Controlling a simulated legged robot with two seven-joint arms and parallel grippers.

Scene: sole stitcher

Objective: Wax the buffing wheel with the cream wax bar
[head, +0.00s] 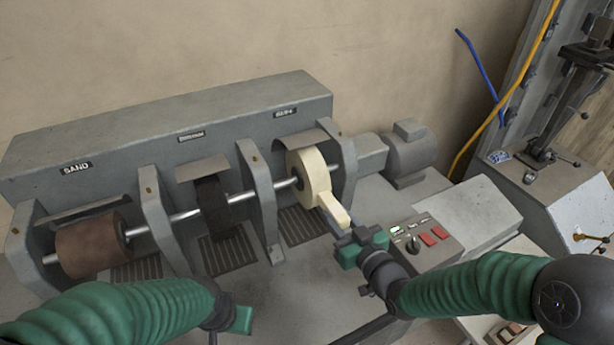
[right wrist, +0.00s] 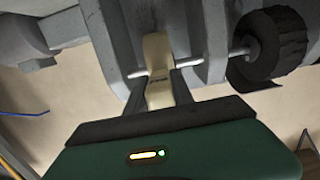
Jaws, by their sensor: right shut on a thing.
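The cream buffing wheel (head: 308,172) sits on the shaft in the right-hand bay of the grey machine. My right gripper (head: 354,232) is shut on the cream wax bar (head: 335,210), in front of and below the wheel. The bar's far end meets or overlaps the lower front rim of the wheel; I cannot tell whether they touch. In the right wrist view, the bar (right wrist: 159,92) is between the two fingers (right wrist: 162,88) and points at the wheel (right wrist: 156,50). My left gripper (head: 232,318) is at the bottom, partly hidden by its arm; its jaws are unclear.
A brown sanding drum (head: 92,245) and a black brush wheel (head: 212,200) share the shaft to the left. Grey upright brackets (head: 262,195) stand between the bays. A control box (head: 425,240) with red buttons is right of my right gripper. A motor (head: 410,155) stands behind it.

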